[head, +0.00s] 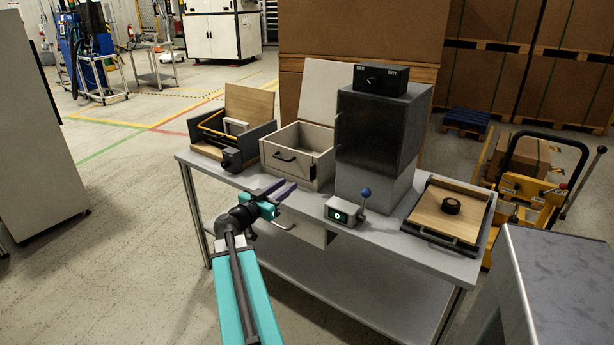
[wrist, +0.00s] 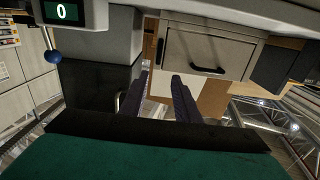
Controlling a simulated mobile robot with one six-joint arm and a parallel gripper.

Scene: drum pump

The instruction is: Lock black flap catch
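A cream box (head: 286,166) stands on the table with its pale lid (head: 319,95) raised. It has a black handle on its front and a small black fitting (head: 313,172) at its front right corner, perhaps the catch. The wrist view shows the box (wrist: 210,48) upside down, with the black fitting (wrist: 160,51) at its left edge. A dark box (head: 214,143) to the left has a raised wooden flap (head: 247,103) and a black block (head: 231,160) at its front. My gripper (head: 280,191) is open and empty in front of the cream box, fingers apart (wrist: 160,92).
A dark cabinet (head: 375,135) stands right of the cream box, with a black dial box (head: 381,80) on top. A small display unit (head: 344,211) with a blue-knobbed lever sits in front. A wooden tray (head: 446,215) holds a black disc at right. A drawer hangs under the tabletop.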

